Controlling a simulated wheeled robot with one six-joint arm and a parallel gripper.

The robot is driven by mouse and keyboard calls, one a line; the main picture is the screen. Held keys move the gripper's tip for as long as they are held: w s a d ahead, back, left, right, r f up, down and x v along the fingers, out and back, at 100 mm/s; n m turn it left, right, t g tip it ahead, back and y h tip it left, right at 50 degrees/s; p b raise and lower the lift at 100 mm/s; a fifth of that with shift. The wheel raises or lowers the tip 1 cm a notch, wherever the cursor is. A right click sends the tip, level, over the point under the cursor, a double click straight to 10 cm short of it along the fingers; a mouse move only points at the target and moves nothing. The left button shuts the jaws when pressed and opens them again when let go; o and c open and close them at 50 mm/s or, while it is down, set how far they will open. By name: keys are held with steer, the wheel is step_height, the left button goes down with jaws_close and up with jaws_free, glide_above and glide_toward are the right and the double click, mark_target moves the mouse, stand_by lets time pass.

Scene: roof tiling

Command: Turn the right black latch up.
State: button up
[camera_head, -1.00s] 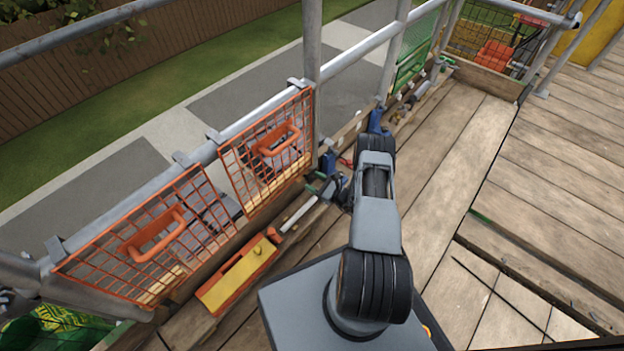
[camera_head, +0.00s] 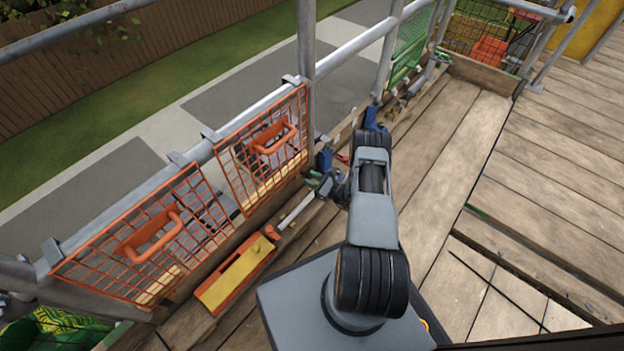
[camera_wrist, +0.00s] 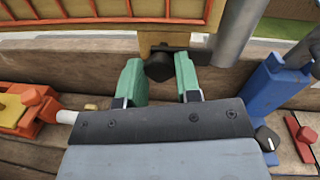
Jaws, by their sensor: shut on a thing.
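The right black latch (camera_wrist: 158,68) is a dark knob with a short dark bar, on a tan wooden post under the orange mesh panel. In the wrist view the bar reaches right, roughly level, toward the grey pole. My gripper (camera_wrist: 158,76) has its two green fingers on either side of the knob and is shut on it. In the head view my gripper (camera_head: 324,184) is low beside the right orange mesh panel (camera_head: 262,140); the latch cannot be made out there.
A blue clamp (camera_wrist: 272,95) and a red piece (camera_wrist: 300,132) are right of my gripper. A yellow and orange tool (camera_wrist: 28,105) lies left. In the head view a yellow-orange box (camera_head: 236,275) lies on the planks. A grey upright pole (camera_head: 305,45) stands close by. Open planks (camera_head: 470,150) lie to the right.

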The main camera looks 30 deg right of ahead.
steer(key=shift+n, duration=0.3)
steer(key=n, duration=0.3)
steer(key=shift+a+n, duration=0.1)
steer(key=shift+n, duration=0.3)
steer(key=n+h, duration=0.1)
steer(key=n, duration=0.3)
steer(key=shift+g, duration=0.3)
steer(key=n+b, duration=0.1)
steer(key=n, duration=0.3)
steer(key=shift+a+h, duration=0.1)
steer(key=shift+h, duration=0.2)
steer(key=n, duration=0.4)
steer(key=shift+h, duration=0.3)
steer(key=shift+n, duration=0.3)
steer(key=o, duration=0.8)
steer(key=shift+o, duration=0.5)
